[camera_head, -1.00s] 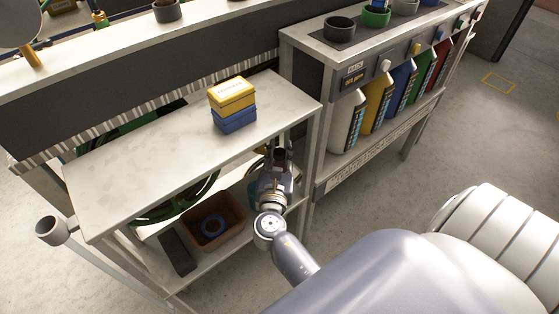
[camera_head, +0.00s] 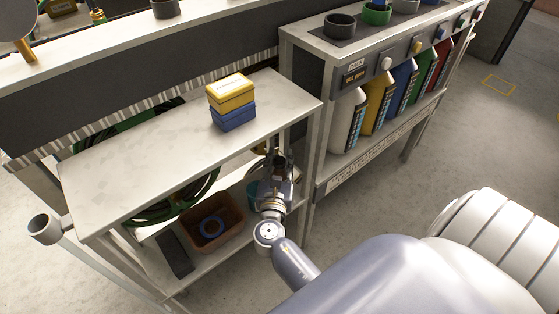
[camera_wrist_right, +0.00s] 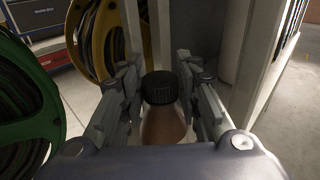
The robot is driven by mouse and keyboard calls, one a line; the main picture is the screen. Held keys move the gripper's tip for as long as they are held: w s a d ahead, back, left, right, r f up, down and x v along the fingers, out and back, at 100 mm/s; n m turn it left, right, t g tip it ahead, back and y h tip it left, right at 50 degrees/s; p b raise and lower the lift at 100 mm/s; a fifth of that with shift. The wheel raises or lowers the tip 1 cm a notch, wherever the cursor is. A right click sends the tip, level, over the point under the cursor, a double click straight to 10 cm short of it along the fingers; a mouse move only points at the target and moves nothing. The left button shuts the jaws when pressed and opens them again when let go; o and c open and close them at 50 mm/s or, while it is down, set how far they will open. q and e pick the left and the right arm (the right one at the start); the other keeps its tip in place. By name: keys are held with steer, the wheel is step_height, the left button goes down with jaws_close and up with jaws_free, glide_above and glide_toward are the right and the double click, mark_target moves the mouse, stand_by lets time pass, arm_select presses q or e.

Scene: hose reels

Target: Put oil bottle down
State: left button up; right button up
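A brown bottle with a black ribbed cap (camera_wrist_right: 160,88), which I take as the oil bottle, stands upright between the fingers of my right gripper (camera_wrist_right: 163,100) in the right wrist view. The fingers flank its body closely and appear shut on it. In the head view my right gripper (camera_head: 278,163) is at the right end of the small bench, below the top and over the lower shelf (camera_head: 205,262). The bottle is hard to make out there. Whether its base touches a surface is hidden. My left gripper is not in view.
A bench post stands close by the gripper. A teal container (camera_head: 252,193) and an orange bin (camera_head: 230,225) are left of it on the shelf. Yellow (camera_wrist_right: 103,40) and green (camera_wrist_right: 25,100) hose reels are at left. A rack with coloured bottles (camera_head: 375,100) stands to the right.

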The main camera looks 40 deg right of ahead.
steer(key=shift+o, duration=0.8)
steer(key=shift+s+a, duration=0.15)
steer(key=shift+s, duration=0.05)
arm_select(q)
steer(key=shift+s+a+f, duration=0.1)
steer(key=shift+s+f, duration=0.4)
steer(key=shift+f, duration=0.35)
arm_select(e)
steer(key=v, duration=1.1)
steer(key=shift+s+a, duration=0.2)
steer(key=shift+a, duration=0.05)
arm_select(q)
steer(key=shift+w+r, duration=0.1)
arm_select(e)
steer(key=shift+r, duration=0.15)
